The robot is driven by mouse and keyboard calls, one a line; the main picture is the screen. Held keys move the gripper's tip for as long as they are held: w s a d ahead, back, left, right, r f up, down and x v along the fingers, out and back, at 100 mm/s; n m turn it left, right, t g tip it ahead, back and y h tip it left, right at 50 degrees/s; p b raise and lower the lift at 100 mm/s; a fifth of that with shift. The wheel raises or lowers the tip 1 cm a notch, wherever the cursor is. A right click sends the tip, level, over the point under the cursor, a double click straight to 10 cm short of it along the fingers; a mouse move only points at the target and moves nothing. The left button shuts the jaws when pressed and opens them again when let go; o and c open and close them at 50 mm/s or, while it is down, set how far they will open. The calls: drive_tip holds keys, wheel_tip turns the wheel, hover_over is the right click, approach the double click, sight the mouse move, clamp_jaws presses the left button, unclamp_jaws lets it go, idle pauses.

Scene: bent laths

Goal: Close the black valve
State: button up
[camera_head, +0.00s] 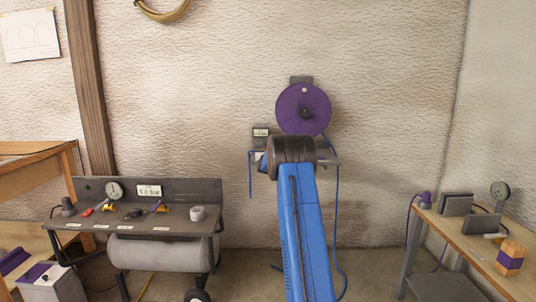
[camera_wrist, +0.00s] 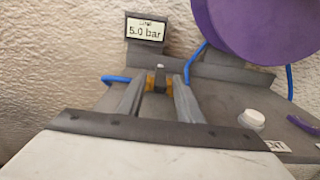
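In the wrist view, a small valve with a dark upright handle (camera_wrist: 160,77) and a brass-coloured body (camera_wrist: 176,83) sits at the back of a grey shelf. My gripper (camera_wrist: 161,88) points at it, one finger on each side of the handle. The fingers are apart and a gap shows between them; I cannot tell whether a tip touches the valve. In the head view my arm hides this valve and my gripper. Another small dark-handled fitting (camera_head: 133,213) lies on the left bench, too small to make out clearly.
A display (camera_wrist: 147,29) reading 5.0 bar is behind the valve, with a purple reel (camera_wrist: 255,25) at right and blue hose nearby. A white knob (camera_wrist: 251,119) stands on the shelf. A grey bench (camera_head: 190,226) is at left, a wooden table (camera_head: 463,239) at right.

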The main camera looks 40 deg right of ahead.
drive_tip(key=v, duration=1.7)
drive_tip(key=shift+s+a+r, duration=0.1)
drive_tip(key=shift+a, duration=0.05)
